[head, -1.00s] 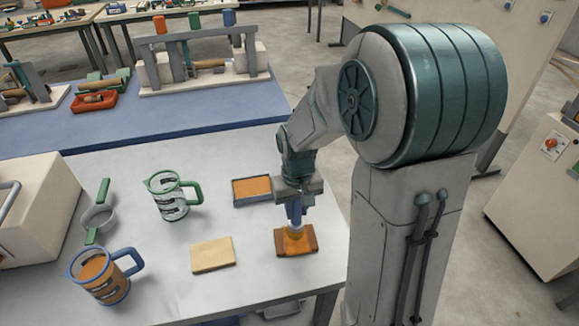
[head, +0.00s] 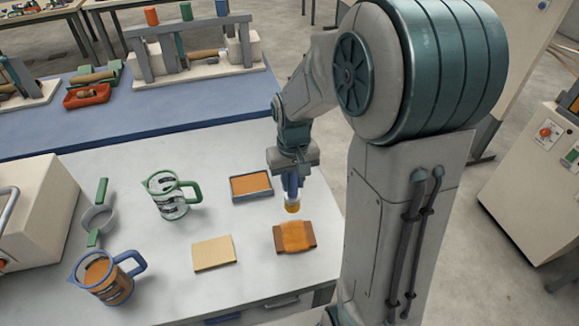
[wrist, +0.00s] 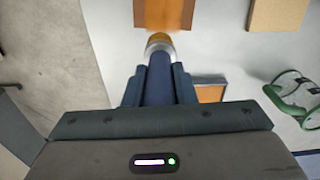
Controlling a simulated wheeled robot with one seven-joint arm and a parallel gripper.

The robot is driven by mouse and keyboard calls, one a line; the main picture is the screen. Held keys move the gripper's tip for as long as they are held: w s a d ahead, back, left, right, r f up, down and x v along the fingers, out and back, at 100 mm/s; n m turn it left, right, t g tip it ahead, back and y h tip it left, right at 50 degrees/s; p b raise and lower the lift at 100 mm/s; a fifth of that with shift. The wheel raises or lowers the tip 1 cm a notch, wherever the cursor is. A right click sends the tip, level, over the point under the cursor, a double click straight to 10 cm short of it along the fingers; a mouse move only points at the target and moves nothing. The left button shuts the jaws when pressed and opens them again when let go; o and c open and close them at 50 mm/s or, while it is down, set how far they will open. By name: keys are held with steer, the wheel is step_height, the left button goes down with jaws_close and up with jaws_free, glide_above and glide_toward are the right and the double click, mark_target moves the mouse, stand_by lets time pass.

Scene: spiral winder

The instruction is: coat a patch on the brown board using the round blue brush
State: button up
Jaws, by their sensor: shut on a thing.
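My gripper (head: 293,172) is shut on the round blue brush (head: 292,189), which points down with orange-tinted bristles. In the wrist view the blue handle (wrist: 160,85) sits between the two fingers. The bristle tip is above the table, just behind the brown board (head: 295,237), and looks apart from it. The brown board lies flat and carries a glossy orange patch across its middle. A shallow grey tray with orange contents (head: 251,199) stands behind and left of the board. The board also shows at the top of the wrist view (wrist: 180,12).
A pale tan board (head: 213,253) lies left of the brown board. A green-handled jug (head: 166,208), a blue-handled jug with orange liquid (head: 103,281) and a green-handled strainer (head: 97,218) stand farther left. A blue bench with fixtures lies behind.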

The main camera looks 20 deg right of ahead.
steer(key=shift+r+p, duration=0.65)
steer(key=shift+r, duration=0.55)
